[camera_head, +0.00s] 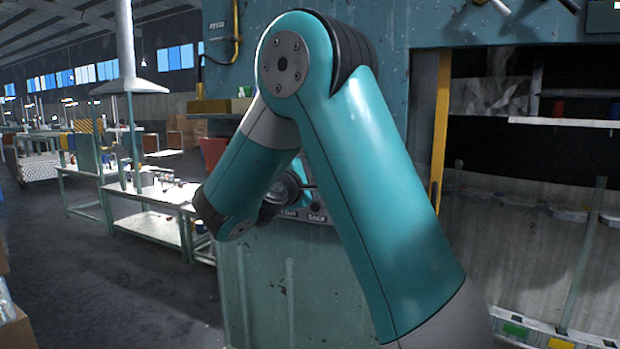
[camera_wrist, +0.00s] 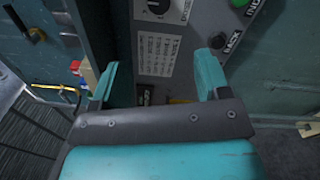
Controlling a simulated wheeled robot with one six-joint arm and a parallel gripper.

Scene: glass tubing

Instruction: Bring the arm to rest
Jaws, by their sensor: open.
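My arm, teal with grey joints, fills the middle of the head view, bent at the elbow in front of a large teal machine (camera_head: 275,290). My gripper (camera_wrist: 158,85) shows in the wrist view with its two teal fingers apart and nothing between them. Beyond the fingers is a grey control panel (camera_wrist: 190,55) with a dial, a white label sheet and push buttons. The gripper faces this panel; I cannot tell the exact gap. In the head view the gripper is mostly hidden behind my forearm.
A metal workbench (camera_head: 150,225) with small items stands to the left. A yellow upright (camera_head: 438,125) edges the machine's dark opening at right. Open floor (camera_head: 110,290) lies at the left front.

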